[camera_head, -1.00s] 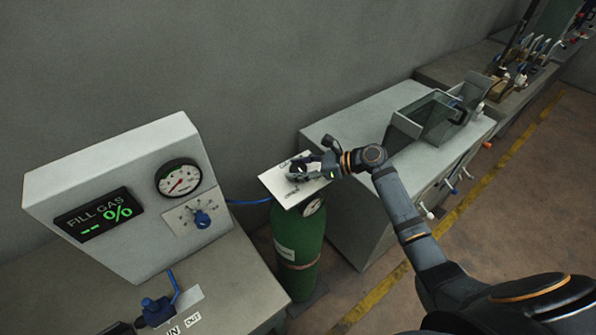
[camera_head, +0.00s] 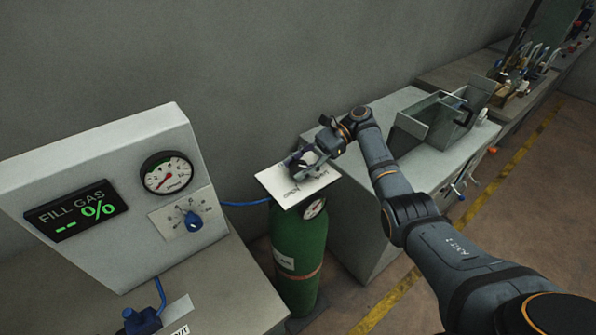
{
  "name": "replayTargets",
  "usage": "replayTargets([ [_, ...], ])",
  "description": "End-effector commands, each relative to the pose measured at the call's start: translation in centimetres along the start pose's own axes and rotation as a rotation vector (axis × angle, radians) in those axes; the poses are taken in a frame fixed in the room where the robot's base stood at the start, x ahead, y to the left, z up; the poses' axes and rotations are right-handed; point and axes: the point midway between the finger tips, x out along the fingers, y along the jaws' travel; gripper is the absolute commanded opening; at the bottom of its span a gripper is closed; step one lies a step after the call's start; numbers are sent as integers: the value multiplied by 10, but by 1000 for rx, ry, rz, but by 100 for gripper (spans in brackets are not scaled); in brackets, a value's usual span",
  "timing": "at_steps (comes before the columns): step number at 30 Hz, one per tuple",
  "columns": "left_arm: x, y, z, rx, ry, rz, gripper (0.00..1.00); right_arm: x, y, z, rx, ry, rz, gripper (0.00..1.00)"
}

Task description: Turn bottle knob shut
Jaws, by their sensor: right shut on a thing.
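The green gas bottle (camera_head: 299,257) stands upright on the floor between two benches. A white plate (camera_head: 274,185) with lettering sits on its top, and a round gauge (camera_head: 314,208) shows just below the plate. My right gripper (camera_head: 303,163) is over the plate, shut on the bottle knob. The fingers hide most of the knob, so its turn position cannot be told. My left gripper is not in view.
A fill-gas panel (camera_head: 88,164) with a dial gauge (camera_head: 166,174) and blue knob (camera_head: 194,221) stands on the left bench. A blue hose (camera_head: 246,203) runs toward the bottle.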

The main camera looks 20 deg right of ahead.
Motion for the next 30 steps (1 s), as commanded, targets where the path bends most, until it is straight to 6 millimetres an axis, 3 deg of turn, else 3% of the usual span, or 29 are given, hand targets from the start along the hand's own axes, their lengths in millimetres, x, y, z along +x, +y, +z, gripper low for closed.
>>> replayTargets([
  [18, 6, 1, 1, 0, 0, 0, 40, 1, 1, -2, -8, 2, 35, 16],
  [19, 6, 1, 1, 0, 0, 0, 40, 1, 1, -2, -8, 2, 35, 52],
  [21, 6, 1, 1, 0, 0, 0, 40, 1, 1, -2, -8, 2, 35, 62],
  [24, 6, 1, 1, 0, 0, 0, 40, 1, 0, -2, -9, 2, 34, 72],
  [30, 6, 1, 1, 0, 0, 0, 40, 0, 0, -1, -11, 2, 33, 72],
])
